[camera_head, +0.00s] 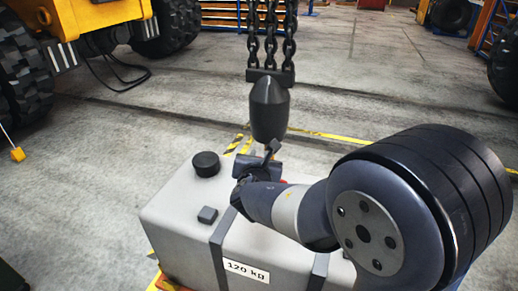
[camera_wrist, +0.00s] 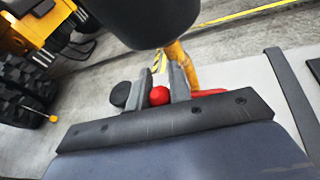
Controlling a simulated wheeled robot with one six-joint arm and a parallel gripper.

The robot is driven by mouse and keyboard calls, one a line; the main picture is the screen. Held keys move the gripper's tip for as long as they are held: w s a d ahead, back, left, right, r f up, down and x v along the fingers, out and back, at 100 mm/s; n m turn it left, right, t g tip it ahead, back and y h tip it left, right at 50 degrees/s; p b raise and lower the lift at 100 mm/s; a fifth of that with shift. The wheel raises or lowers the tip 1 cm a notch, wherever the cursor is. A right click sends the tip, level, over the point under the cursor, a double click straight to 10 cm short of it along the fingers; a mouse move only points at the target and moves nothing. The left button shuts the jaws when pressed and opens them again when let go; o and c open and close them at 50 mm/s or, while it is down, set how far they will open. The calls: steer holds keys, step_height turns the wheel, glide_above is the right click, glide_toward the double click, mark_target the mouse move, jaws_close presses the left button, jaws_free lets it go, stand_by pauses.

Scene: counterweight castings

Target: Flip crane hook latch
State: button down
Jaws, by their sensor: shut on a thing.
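The crane hook's dark block (camera_head: 269,110) hangs on several chains above a grey casting. In the wrist view the block (camera_wrist: 150,18) fills the top, and a yellow-orange hook shank (camera_wrist: 182,68) comes down from it. A red knob (camera_wrist: 158,96), apparently on the latch, sits between the two fingers of my gripper (camera_wrist: 159,85), which is shut on it. A red strip (camera_wrist: 207,92) shows to the right of the fingers. In the head view my gripper (camera_head: 260,163) is just below the block, and my arm hides most of the hook.
The grey casting (camera_head: 178,225), labelled 120 kg, has dark straps and a round black cap (camera_head: 206,164). It stands below the hook, with yellow-black floor marking around it. A yellow vehicle (camera_head: 95,15) with black tyres is at upper left. The concrete floor to the left is open.

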steer(key=g+p, duration=0.1)
steer(key=p, duration=0.2)
steer(key=w+r+g+p, duration=0.1)
steer(key=p, duration=0.2)
steer(key=shift+d+r+y, duration=0.2)
steer(key=shift+r+y, duration=0.05)
steer(key=shift+y, duration=0.15)
steer(key=shift+f+m+g+p, duration=0.15)
steer(key=shift+m+g+p, duration=0.15)
steer(key=shift+g+p, duration=0.25)
steer(key=c, duration=1.3)
jaws_free()
steer(key=p+v, duration=0.1)
steer(key=v, duration=0.9)
steer(key=shift+s+p, duration=0.3)
steer(key=shift+s, duration=0.05)
